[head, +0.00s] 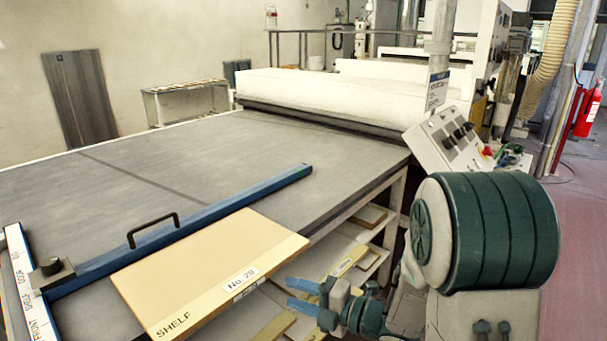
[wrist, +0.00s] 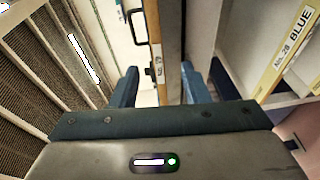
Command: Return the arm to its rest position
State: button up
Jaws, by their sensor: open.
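My gripper (head: 290,294) has two blue fingers, set apart with nothing held between them. In the head view it is low at centre, just right of the table's front edge, with the fingers pointing left towards a tan shelf board (head: 210,268). The board, marked "No. 29" and "SHELF", lies on the grey table (head: 130,185) and reaches its near edge. In the wrist view my open gripper (wrist: 157,82) has a board or table edge showing beyond and between its fingers. My arm is folded at the right in the head view; part of it is hidden.
A blue fence bar (head: 220,220) with a black handle (head: 152,226) lies along the board. A white stop strip (head: 22,285) is at left. Shelves with boards (head: 370,216) are below the table, close to my gripper. A control panel (head: 455,140) stands behind my arm.

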jog(key=w+d+r+m+t+h+p, duration=0.2)
jog(key=d+r+m+h, duration=0.1)
jog(key=d+m+h, duration=0.5)
jog(key=w+d+r+m+t+h+p, duration=0.1)
jog(key=d+r+m+h+p, duration=0.1)
jog(key=d+r+m+h, duration=0.4)
jog(key=s+d+r+m+g+p, duration=0.1)
jog(key=s+m+g+p, duration=0.1)
jog(key=s+m, duration=0.6)
jog(key=s+d+m+g+h+p, duration=0.1)
jog(key=s+m+g+p, duration=0.1)
jog(key=s+m+g, duration=0.3)
jog(key=s+m, duration=0.3)
jog(key=s, duration=0.2)
jog(key=shift+d+r+g+h, duration=0.25)
jog(key=shift+r+g+h, duration=0.05)
jog(key=shift+r, duration=0.05)
jog(key=shift+s+a+r, duration=0.1)
jog(key=shift+s+a, duration=0.05)
jog(key=shift+s, duration=0.15)
jog(key=c, duration=0.4)
jog(key=shift+s, duration=0.15)
grip_shut()
